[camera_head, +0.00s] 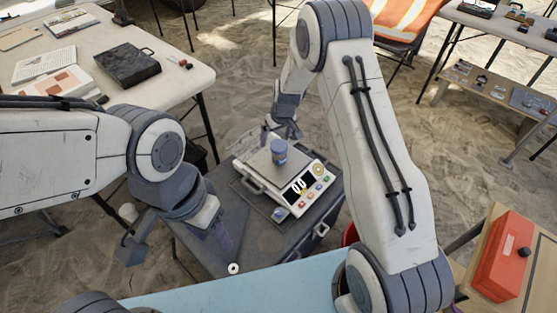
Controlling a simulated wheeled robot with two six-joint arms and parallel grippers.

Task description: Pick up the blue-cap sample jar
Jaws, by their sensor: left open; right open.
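The blue-cap sample jar (279,152) stands upright on the plate of a white weighing scale (254,179), which sits on a dark case. My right gripper (280,136) is open just behind the jar's cap, its fingers spread to either side. Whether the fingers touch the jar cannot be told. My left gripper (178,254) is open and empty, low at the left of the dark case, well apart from the jar.
The dark case (258,236) stands on sandy ground. A light blue surface (245,290) lies in front. A red box (501,262) is at lower right.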

